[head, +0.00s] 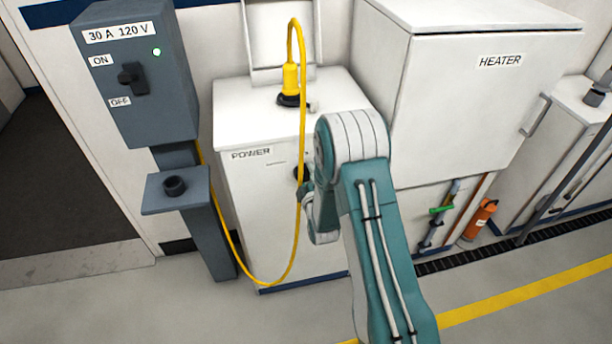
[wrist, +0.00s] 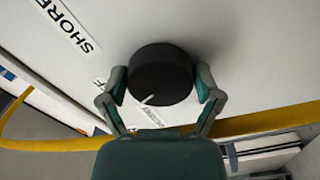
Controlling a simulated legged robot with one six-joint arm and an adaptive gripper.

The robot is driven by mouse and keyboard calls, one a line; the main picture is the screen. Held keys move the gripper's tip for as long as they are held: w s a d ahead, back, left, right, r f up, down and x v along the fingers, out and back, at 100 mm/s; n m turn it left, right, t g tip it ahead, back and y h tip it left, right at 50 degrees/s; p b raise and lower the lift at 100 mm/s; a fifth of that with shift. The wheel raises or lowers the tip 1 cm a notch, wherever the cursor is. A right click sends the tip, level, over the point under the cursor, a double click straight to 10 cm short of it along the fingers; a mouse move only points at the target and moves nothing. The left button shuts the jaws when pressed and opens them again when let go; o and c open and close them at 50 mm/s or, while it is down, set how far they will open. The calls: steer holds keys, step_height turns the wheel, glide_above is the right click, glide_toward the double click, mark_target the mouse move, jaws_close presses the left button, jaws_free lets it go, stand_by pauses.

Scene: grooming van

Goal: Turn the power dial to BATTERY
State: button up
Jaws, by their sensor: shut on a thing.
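The power dial (wrist: 160,72) is a round black knob with a white pointer mark on its lower left edge in the wrist view. My gripper (wrist: 161,84) has one finger on each side of the dial and is shut on it. The pointer is near a small, blurred label (wrist: 152,116) below the dial; I cannot read that label surely. A SHORE label (wrist: 68,24) is at upper left, and another label, partly hidden by the left finger, ends in F. In the head view, the white POWER cabinet (head: 248,195) bears the dial, mostly hidden behind my arm.
A yellow cable (head: 298,225) runs from a plug (head: 291,80) on the cabinet top, hanging in a loop close to my gripper. A grey 30 A 120 V box (head: 140,75) with a switch stands left. A white HEATER cabinet (head: 465,110) stands right.

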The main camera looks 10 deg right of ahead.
steer(key=shift+a+n, duration=0.15)
steer(key=shift+n, duration=2.05)
steer(key=o, duration=0.9)
steer(key=shift+a+f, duration=0.1)
steer(key=shift+s, duration=0.4)
steer(key=s, duration=1.1)
